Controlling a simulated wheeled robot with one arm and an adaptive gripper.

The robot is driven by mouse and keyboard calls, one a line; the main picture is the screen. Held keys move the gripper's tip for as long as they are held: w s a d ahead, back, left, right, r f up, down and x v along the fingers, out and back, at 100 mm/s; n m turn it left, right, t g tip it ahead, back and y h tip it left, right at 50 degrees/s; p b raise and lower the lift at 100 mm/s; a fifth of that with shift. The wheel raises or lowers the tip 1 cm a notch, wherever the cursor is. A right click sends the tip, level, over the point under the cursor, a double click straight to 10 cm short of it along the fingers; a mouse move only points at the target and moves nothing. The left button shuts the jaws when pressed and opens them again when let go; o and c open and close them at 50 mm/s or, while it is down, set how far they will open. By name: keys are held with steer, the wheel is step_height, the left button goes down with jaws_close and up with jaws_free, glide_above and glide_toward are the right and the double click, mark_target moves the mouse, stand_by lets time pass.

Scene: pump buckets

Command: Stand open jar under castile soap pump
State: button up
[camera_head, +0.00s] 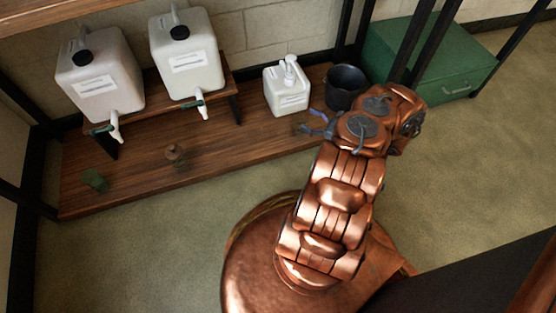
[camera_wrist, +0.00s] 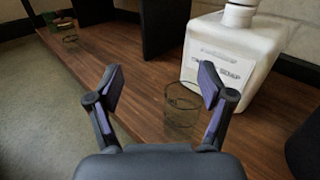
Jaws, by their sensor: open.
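An open clear glass jar (camera_wrist: 183,108) stands upright on the wooden shelf in the wrist view, close in front of the white soap jug (camera_wrist: 232,58). The jug's label is partly readable and ends in "SOAP". The jug also shows in the head view (camera_head: 288,98) with a white pump (camera_head: 289,70) on top. My gripper (camera_wrist: 160,82) is open and empty, its right finger overlapping the jar's edge in the picture. In the head view my gripper (camera_head: 316,124) is at the shelf front, right of the jug. The nozzle is outside the wrist view, so I cannot tell its alignment with the jar.
A dark bucket (camera_head: 346,88) stands right of the jug. Two white tap containers (camera_head: 100,80) (camera_head: 186,55) sit on a raised stand (camera_head: 150,92) at left.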

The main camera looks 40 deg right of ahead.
steer(key=w+a+r+n+g+y, duration=0.4)
steer(key=a+r+n+g, duration=0.15)
steer(key=a+r, duration=0.5)
steer(key=w+a+r+n+g+y, duration=0.4)
steer(key=a+r+n, duration=0.4)
steer(key=a, duration=0.4)
steer(key=s+a+r+n+g+h, duration=0.2)
steer(key=s+a+r+n+g, duration=0.45)
steer(key=a, duration=0.65)
steer(key=s+a+r+n+g+h, duration=0.2)
steer(key=s+r+n+g+h, duration=0.15)
steer(key=s, duration=0.55)
steer(key=s+a+r+n+g+h, duration=0.25)
steer(key=s+r+n+h, duration=0.2)
steer(key=s, duration=0.35)
steer(key=s+d+r+n+t+h, duration=0.1)
steer(key=s+d+n+t+h, duration=0.1)
steer(key=s+d+h, duration=0.2)
steer(key=s+h, duration=0.1)
steer(key=s, duration=0.2)
steer(key=shift+s+r+n, duration=0.35)
steer(key=shift+n, duration=0.05)
